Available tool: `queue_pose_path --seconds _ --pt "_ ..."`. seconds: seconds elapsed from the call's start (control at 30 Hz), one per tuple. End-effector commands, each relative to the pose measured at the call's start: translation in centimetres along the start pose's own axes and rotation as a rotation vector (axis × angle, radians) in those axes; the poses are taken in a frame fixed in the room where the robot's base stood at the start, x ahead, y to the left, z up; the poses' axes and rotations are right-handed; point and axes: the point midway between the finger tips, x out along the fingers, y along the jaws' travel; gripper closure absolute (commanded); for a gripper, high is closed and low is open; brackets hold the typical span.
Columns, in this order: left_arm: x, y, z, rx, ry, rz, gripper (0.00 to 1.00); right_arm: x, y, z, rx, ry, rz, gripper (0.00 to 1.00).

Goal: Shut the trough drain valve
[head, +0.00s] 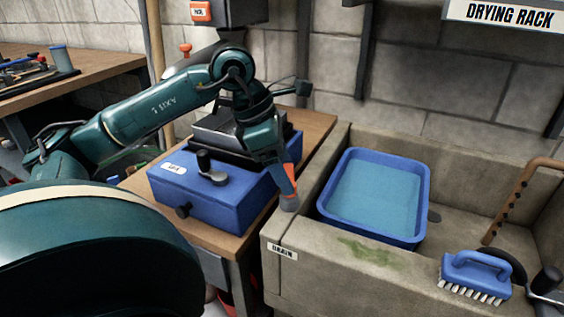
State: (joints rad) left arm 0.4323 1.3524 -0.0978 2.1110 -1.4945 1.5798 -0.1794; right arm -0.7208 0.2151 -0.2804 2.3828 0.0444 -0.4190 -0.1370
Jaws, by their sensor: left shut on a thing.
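The stone trough (400,270) stands at the right, with a label reading DRAIN (283,251) on its front left corner. My left gripper (289,188) reaches down to the trough's left rim, above and behind that label. It is shut on a small orange-red part with a grey stub below it, which appears to be the drain valve handle (289,202). The fingers hide most of the handle, so its turn angle cannot be told. My right gripper is not seen.
A blue basin of water (376,190) sits in the trough, close right of my left gripper. A blue brush (474,272) lies on the front rim. A blue box (215,200) with a black handle stands on the wooden bench at left.

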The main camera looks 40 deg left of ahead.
Motion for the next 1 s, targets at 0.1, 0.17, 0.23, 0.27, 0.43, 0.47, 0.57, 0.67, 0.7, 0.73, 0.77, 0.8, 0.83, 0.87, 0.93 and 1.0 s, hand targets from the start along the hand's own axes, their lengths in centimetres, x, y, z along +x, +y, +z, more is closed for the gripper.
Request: queue_pose_path --seconds 0.1,0.17,0.23,0.27,0.43,0.47,0.57,0.67,0.7,0.73,0.77,0.8,0.83,0.87,0.93,1.0 --pt "-0.3 0.1 0.4 0.061 -0.002 -0.025 0.5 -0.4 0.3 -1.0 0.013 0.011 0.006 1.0" --pt "-0.2 0.2 0.5 0.1 -0.002 -0.041 0.5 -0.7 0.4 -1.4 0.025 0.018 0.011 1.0" --pt "-0.2 0.2 0.6 0.147 -0.002 -0.06 0.5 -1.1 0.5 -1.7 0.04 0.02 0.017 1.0" --pt "-0.2 0.2 0.7 0.166 -0.001 -0.068 0.5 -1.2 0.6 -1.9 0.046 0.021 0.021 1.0" --pt "0.0 0.3 1.0 0.276 -0.002 -0.112 0.5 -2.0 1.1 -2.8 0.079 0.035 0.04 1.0" --pt "0.0 0.3 1.1 0.292 -0.002 -0.119 0.5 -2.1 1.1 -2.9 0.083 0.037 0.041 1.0" --pt "0.1 0.3 1.2 0.345 -0.003 -0.141 0.5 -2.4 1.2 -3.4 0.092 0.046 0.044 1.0" --pt "0.2 0.3 1.3 0.387 -0.002 -0.157 0.5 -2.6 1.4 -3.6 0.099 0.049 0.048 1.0" --pt "0.2 0.3 1.3 0.4 -0.002 -0.162 0.5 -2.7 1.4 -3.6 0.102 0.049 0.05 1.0" --pt "0.3 0.3 1.4 0.41 -0.002 -0.166 0.5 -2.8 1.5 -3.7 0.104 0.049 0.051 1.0" --pt "0.3 0.3 1.4 0.417 -0.002 -0.169 0.5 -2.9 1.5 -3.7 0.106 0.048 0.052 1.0" --pt "0.3 0.3 1.4 0.426 -0.002 -0.173 0.5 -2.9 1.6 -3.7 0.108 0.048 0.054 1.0" --pt "0.4 0.3 1.4 0.432 -0.002 -0.176 0.5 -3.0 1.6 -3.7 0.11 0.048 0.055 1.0" --pt "0.4 0.3 1.4 0.437 -0.002 -0.177 0.5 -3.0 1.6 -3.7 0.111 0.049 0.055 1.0" --pt "0.4 0.3 1.4 0.444 -0.002 -0.18 0.5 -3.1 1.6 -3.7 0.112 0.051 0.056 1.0" --pt "0.4 0.3 1.4 0.449 -0.002 -0.182 0.5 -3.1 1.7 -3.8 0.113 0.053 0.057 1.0"
